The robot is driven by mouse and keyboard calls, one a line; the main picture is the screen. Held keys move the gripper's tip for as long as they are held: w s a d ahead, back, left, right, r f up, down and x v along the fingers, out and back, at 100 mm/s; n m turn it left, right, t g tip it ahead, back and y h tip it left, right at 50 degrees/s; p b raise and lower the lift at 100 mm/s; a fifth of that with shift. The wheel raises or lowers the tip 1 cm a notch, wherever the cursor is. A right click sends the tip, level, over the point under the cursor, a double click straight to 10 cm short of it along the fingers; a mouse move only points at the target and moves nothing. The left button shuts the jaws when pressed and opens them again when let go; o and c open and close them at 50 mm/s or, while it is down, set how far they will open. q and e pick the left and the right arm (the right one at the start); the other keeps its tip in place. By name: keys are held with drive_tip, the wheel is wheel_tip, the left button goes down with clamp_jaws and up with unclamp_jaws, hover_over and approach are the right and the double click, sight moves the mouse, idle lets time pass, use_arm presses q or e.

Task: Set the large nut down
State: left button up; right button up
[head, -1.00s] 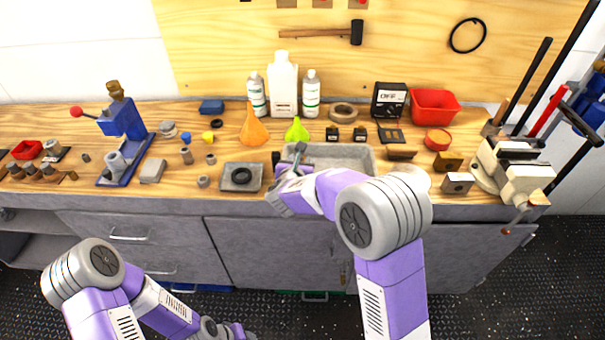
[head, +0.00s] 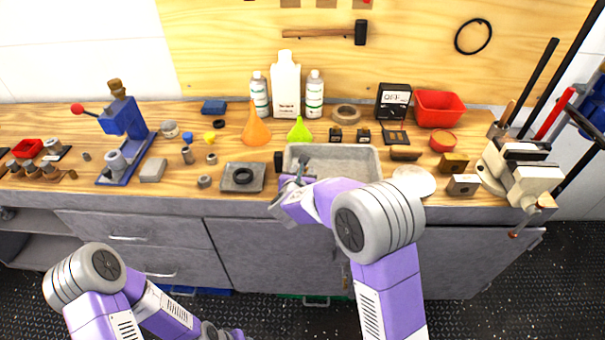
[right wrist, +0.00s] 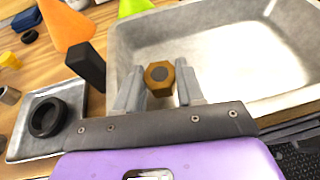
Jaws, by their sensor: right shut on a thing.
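A brass-coloured hexagonal nut (right wrist: 159,75) with a dark centre sits between the fingertips of my right gripper (right wrist: 158,90) in the right wrist view. The gripper is shut on it. In the head view my right gripper (head: 301,172) is at the front left part of a grey rectangular basin (head: 372,165); the nut cannot be made out there. In the wrist view the basin (right wrist: 215,45) lies beyond and around the fingers, and its floor looks empty where it shows. My left arm is low at the left, and its fingers are out of the picture.
A grey square tray (head: 228,186) holding a dark ring (head: 243,176) lies left of the basin. A black block (head: 278,161) stands at the basin's left side. Funnels (head: 256,128) and white bottles (head: 286,88) stand behind. A pale round dish (head: 420,180) is to the right.

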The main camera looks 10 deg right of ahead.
drive_tip(key=shift+s+f+b, duration=0.1)
drive_tip(key=shift+f+b, duration=0.2)
drive_tip(key=shift+f, duration=0.05)
